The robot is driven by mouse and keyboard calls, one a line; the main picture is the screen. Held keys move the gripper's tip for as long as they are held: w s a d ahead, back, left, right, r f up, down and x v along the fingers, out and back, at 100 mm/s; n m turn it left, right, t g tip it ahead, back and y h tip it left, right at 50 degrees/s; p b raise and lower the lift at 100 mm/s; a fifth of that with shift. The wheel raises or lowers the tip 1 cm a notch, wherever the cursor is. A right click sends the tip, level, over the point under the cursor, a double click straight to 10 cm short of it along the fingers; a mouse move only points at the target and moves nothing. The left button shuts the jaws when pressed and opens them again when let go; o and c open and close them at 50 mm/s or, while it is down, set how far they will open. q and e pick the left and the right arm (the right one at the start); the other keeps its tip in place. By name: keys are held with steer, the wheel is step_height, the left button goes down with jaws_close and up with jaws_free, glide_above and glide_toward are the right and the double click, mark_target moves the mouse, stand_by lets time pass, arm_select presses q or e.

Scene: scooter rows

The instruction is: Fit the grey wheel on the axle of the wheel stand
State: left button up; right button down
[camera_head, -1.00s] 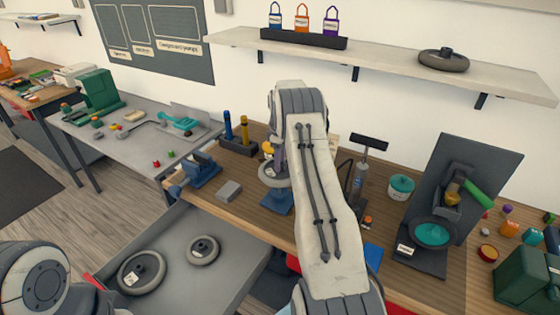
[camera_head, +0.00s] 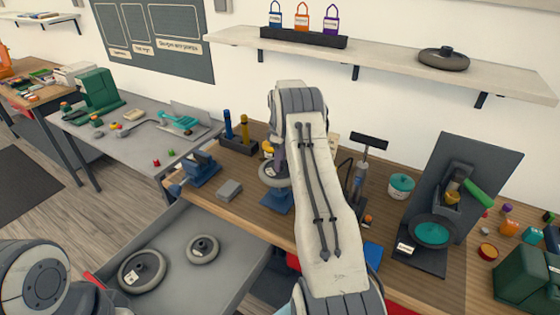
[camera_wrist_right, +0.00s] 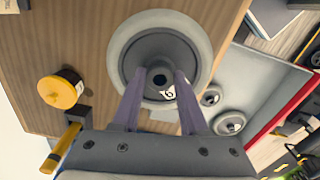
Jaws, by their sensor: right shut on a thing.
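The grey wheel (camera_wrist_right: 202,38) has a pale tyre and a dark hub with a white label, and fills the middle of the right wrist view. My right gripper (camera_wrist_right: 158,88) is shut on the hub, one purple finger on each side. In the head view the wheel (camera_head: 267,177) lies flat just over the blue wheel stand (camera_head: 277,204), partly hidden by my right arm. The axle is hidden, so I cannot tell whether the wheel is around it or above it. My left arm shows at the lower left; its gripper is out of view.
A grey drawer (camera_head: 172,235) in front holds two other wheels, a larger one (camera_head: 142,271) and a smaller one (camera_head: 203,249). A grey block (camera_head: 229,190) and a blue vise (camera_head: 201,169) stand left of the stand. A pump (camera_head: 362,165) stands to the right.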

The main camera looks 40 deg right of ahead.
steer(key=shift+f+b, duration=2.25)
steer(key=shift+f, duration=1.75)
steer(key=shift+c, duration=1.8)
jaws_free()
steer(key=shift+r, duration=0.35)
step_height(320, 180, up, 9)
steer(key=b, duration=0.3)
steer(key=shift+f, duration=0.15)
steer(key=shift+r, duration=0.55)
